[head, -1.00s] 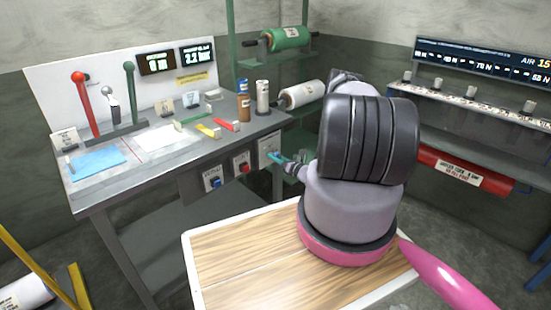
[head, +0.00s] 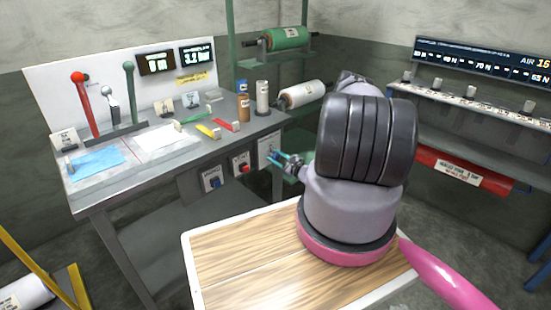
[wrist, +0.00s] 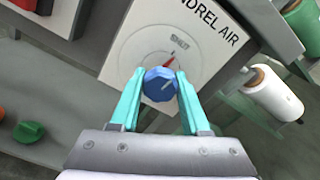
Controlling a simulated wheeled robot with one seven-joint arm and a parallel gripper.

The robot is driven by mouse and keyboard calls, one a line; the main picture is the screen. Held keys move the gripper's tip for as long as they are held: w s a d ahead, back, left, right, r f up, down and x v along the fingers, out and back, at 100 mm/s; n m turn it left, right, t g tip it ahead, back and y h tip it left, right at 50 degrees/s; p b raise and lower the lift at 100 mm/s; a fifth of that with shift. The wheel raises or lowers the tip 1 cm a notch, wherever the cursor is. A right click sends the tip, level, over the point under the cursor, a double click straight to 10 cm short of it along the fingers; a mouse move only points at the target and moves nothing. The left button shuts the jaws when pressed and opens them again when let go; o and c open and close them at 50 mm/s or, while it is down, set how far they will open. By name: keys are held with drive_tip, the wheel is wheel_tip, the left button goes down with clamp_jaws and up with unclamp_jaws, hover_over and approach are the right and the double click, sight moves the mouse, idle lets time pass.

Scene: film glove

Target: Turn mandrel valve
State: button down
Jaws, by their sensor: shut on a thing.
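The mandrel valve is a faceted blue knob (wrist: 161,88) on a white plate (wrist: 128,42) lettered "DREL AIR", its first letters cut off. A round dial with a red pointer (wrist: 169,60) sits behind the knob. My gripper (wrist: 160,82) has its teal fingers shut on the two sides of the knob. In the head view my gripper (head: 281,157) is at the white plate (head: 268,145) on the bench's right front; the knob is hidden there by my fingers and wrist.
A blue knob (head: 216,182) and a red knob (head: 244,168) sit left of the plate on the bench front. The grey bench (head: 110,198) carries levers, bottles and coloured strips. A white roll (head: 302,94) on a green rack stands close to the right.

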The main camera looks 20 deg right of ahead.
drive_tip(key=shift+s+d+n, duration=0.1)
drive_tip(key=shift+n, duration=0.9)
drive_tip(key=shift+f, duration=0.1)
drive_tip(key=shift+c, duration=1.9)
unclamp_jaws()
drive_tip(key=v, duration=1)
drive_tip(key=shift+s, duration=0.35)
drive_tip(key=shift+d, duration=0.15)
